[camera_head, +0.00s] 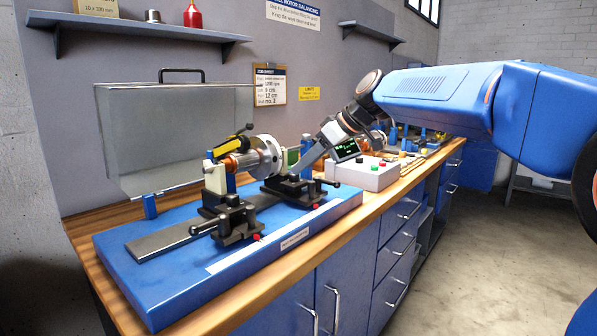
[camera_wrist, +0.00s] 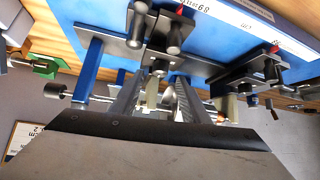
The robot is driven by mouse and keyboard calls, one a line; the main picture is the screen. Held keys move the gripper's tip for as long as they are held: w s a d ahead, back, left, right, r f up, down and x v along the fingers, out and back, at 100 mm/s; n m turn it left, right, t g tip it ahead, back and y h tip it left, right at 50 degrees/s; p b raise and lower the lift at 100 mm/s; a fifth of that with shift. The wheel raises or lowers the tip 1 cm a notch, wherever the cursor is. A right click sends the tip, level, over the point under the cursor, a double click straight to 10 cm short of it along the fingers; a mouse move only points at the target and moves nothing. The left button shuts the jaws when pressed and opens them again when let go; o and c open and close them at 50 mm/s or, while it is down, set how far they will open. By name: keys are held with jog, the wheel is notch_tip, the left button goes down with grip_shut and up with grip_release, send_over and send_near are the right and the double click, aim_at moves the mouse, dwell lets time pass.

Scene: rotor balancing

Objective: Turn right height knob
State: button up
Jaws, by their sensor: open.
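The balancing machine has a blue base (camera_head: 135,275) with two black supports carrying a silver rotor (camera_head: 262,157). The right support (camera_head: 290,188) has black knobs and a lever; it also shows in the wrist view (camera_wrist: 150,30), with dark knobs (camera_wrist: 173,48) sticking out. I cannot tell for sure which knob is the height knob. My gripper (camera_head: 305,165) reaches in from the right, just above and behind the right support. In the wrist view its two fingers (camera_wrist: 153,100) are apart with a gap between them, and no knob is clearly held. The fingers hide part of the support.
The left support (camera_head: 235,220) stands nearer the front, with its own black knobs. A clear guard (camera_head: 180,135) stands open behind. A control box (camera_head: 362,173) with coloured buttons sits close right of the base. Wooden bench top runs along the front edge.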

aim_at(294, 177)
jog(key=shift+x, duration=1.95)
grip_shut()
jog(key=c, duration=1.1)
grip_release()
jog(key=shift+o, duration=0.2)
jog(key=shift+s+m+t+h, duration=0.15)
jog(key=shift+m+t+h, duration=0.15)
jog(key=shift+m+t, duration=0.35)
jog(key=shift+s+a+m+t+h, duration=0.15)
jog(key=shift+m+t+h, duration=0.65)
jog(key=shift+m, duration=0.85)
